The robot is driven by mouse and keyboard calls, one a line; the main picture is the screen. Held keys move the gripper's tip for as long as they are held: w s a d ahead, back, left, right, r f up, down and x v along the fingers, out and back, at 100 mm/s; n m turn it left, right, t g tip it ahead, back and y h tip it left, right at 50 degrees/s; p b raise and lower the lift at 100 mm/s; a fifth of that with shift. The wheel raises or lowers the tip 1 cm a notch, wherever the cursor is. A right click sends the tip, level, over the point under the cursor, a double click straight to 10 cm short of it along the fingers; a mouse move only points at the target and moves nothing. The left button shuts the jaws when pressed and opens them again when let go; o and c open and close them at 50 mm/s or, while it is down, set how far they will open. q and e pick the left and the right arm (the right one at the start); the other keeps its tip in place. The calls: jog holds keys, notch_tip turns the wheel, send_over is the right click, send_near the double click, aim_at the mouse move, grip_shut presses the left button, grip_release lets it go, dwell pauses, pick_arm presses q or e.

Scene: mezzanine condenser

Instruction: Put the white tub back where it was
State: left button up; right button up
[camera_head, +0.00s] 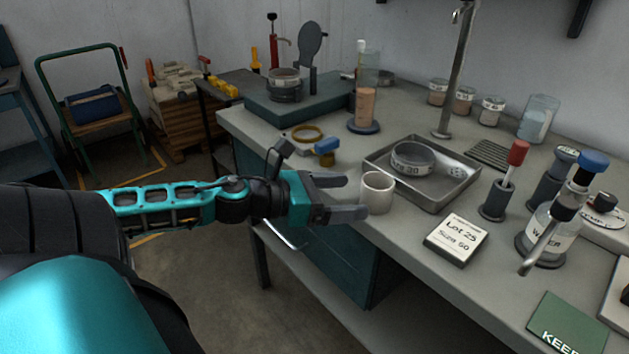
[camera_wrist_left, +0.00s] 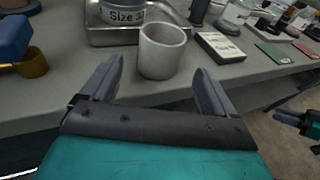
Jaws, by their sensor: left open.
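The white tub (camera_head: 377,192) stands upright on the grey bench, close to its front edge and just in front of the metal tray (camera_head: 440,197). In the left wrist view the tub (camera_wrist_left: 162,52) is ahead of the fingers, roughly centred between them. My left gripper (camera_head: 346,197) is open and empty, with its fingertips close to the tub's left side; whether they touch it I cannot tell. In the left wrist view the open fingers of the left gripper (camera_wrist_left: 157,85) point at the tub.
A sieve ring (camera_head: 412,158) lies in the tray. A "Lot 25" card block (camera_head: 456,239) sits right of the tub. A blue-topped brush (camera_head: 326,151) and brass ring (camera_head: 307,133) lie behind the gripper. A water bottle (camera_head: 545,240) stands at right.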

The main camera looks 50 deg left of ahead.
pick_arm(q)
jog(key=p+v, duration=0.1)
jog(key=v, duration=0.4)
jog(key=s+d+f+n+y, duration=0.1)
jog(key=s+f+n+y, duration=0.15)
jog(key=f+n, duration=0.6)
jog(key=s+d+f+n+y, duration=0.1)
jog(key=f+n+y, duration=0.2)
jog(key=n, duration=1)
jog(key=s+d+f+n+g, duration=0.1)
jog(key=d+f+n, duration=0.4)
jog(key=d+n, duration=0.3)
jog(key=s+d+f+n+g, duration=0.2)
jog(key=d+f+n, duration=0.3)
jog(key=d+n, duration=0.3)
jog(key=shift+s+d+f+n, duration=0.15)
jog(key=shift+s+f+n, duration=0.1)
jog(key=shift+n, duration=0.4)
jog(key=shift+h, duration=0.25)
